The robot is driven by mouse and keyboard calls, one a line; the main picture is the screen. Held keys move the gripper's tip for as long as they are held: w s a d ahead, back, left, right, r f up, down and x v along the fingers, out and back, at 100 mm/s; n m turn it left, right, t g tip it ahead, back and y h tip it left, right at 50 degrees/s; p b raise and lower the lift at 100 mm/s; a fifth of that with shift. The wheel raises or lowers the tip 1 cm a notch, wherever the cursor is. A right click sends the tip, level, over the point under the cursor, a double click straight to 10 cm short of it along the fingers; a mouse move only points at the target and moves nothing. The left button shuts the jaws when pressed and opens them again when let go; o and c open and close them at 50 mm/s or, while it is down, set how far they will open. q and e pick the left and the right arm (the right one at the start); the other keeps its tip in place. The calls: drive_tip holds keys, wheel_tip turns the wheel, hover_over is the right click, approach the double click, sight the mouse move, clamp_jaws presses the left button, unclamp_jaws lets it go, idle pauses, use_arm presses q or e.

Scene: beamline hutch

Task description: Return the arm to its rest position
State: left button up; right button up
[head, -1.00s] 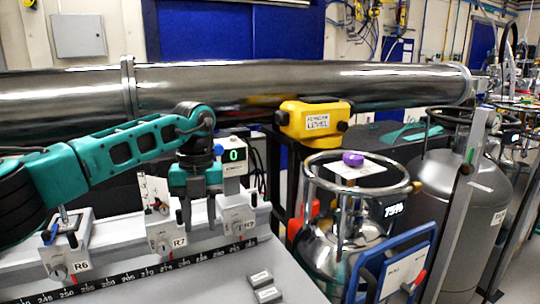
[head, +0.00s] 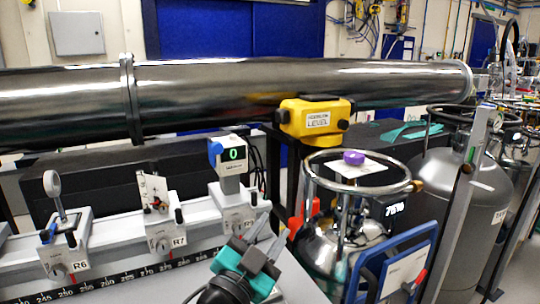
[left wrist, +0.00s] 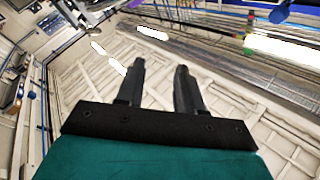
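My left gripper (head: 271,230) is at the bottom middle of the head view, in front of the rail, with its fingers pointing up and to the right. Its teal body and dark wrist come in from the bottom edge. In the left wrist view the two dark fingers of this gripper (left wrist: 160,66) stand apart with nothing between them. Behind them are light ceiling panels and lamps. My right gripper is in neither view.
The rail (head: 110,262) carries mounts R6 (head: 66,253), R7 (head: 166,234) and one with a green-digit display (head: 233,155). A steel tube (head: 220,95) runs behind, with a yellow level (head: 314,119) before it. A steel dewar (head: 335,245) and grey tank (head: 465,190) stand right.

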use_arm(q)
drive_tip(key=s+a+f+n+g+y, duration=0.2)
drive_tip(key=s+a+f+n+y, duration=0.1)
drive_tip(key=a+f, duration=0.2)
drive_tip(key=s+a+f+n+g+y, duration=0.2)
drive_tip(key=s+a+f+y, duration=0.1)
drive_tip(key=a+f, duration=0.1)
drive_tip(key=s+a+f+n+g+y, duration=0.2)
drive_tip(key=s+a+f+n+y, duration=0.1)
drive_tip(key=a+f, duration=0.2)
drive_tip(key=shift+s+a+f+n, duration=0.15)
drive_tip(key=shift+s+f, duration=0.05)
drive_tip(key=shift+f, duration=0.25)
drive_tip(key=shift+s+a+f+n, duration=0.15)
drive_tip(key=shift+f, duration=0.3)
drive_tip(key=s+a+f+n+g, duration=0.1)
drive_tip(key=s+a+f+g, duration=0.25)
drive_tip(key=s, duration=0.55)
drive_tip(key=s+a+f+g, duration=0.2)
drive_tip(key=s+f+g, duration=0.25)
drive_tip(key=s, duration=0.45)
drive_tip(key=w+d+f+t+h, duration=0.1)
drive_tip(key=w+d+f+t, duration=0.1)
drive_tip(key=w+f+t, duration=0.4)
drive_tip(key=shift+w+d+f+t, duration=0.3)
drive_tip(key=shift+w+f+t, duration=0.1)
drive_tip(key=shift+w+f, duration=0.4)
drive_tip(key=shift+s, duration=0.1)
